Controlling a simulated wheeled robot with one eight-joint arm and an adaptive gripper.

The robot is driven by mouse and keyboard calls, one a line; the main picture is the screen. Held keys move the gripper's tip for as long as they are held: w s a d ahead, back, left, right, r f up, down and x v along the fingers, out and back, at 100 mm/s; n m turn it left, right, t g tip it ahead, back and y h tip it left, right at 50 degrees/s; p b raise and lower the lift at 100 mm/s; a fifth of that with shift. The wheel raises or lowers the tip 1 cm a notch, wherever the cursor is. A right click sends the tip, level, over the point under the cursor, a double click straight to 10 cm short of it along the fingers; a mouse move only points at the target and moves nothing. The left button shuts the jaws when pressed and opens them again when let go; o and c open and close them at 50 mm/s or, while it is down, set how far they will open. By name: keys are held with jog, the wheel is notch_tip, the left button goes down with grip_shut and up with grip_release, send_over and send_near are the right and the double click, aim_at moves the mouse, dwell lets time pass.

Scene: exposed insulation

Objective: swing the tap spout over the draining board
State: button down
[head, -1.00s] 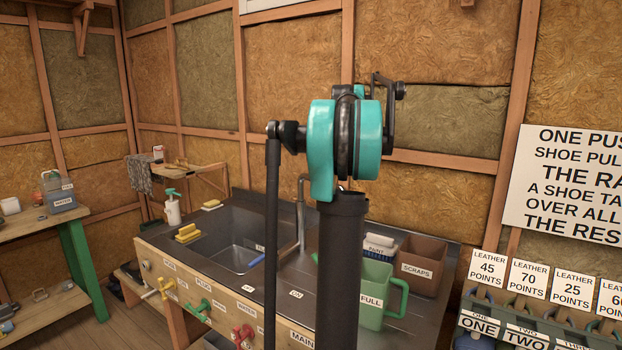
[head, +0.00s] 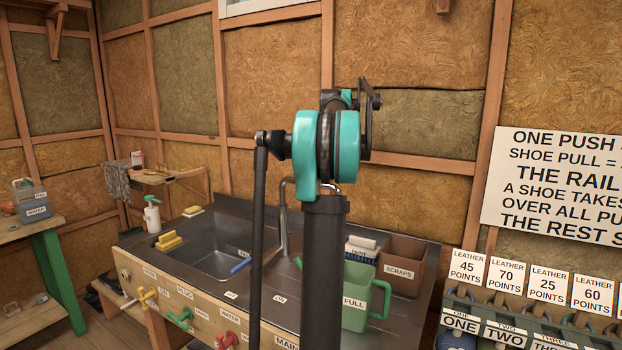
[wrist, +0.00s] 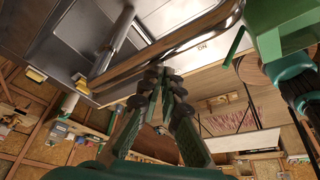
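The chrome tap (head: 283,222) stands at the back of the steel sink unit, its spout arched at the top. In the wrist view a large chrome tube, apparently the spout (wrist: 195,35), runs diagonally just beyond my fingertips. The sink bowl (head: 222,240) is left of the tap. The flat steel draining board (head: 286,282) is to the right, partly hidden by my arm. My gripper (wrist: 158,77) shows only in the wrist view. Its fingers converge and look shut, with nothing visible between them. I cannot tell whether the tips touch the tube.
A green jug marked FULL (head: 356,310), a brown SCRAPS tub (head: 402,268) and a brush (head: 361,250) stand on the right of the unit. A yellow sponge (head: 169,242) is at the left. Coloured valve handles (head: 181,316) project from the front panel.

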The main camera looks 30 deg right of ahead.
jog(key=shift+d, duration=0.3)
jog(key=shift+d+r, duration=0.15)
jog(key=shift+r, duration=0.1)
jog(key=v, duration=1.1)
jog(key=shift+r, duration=0.2)
jog(key=shift+a, duration=0.25)
jog(key=shift+s, duration=0.1)
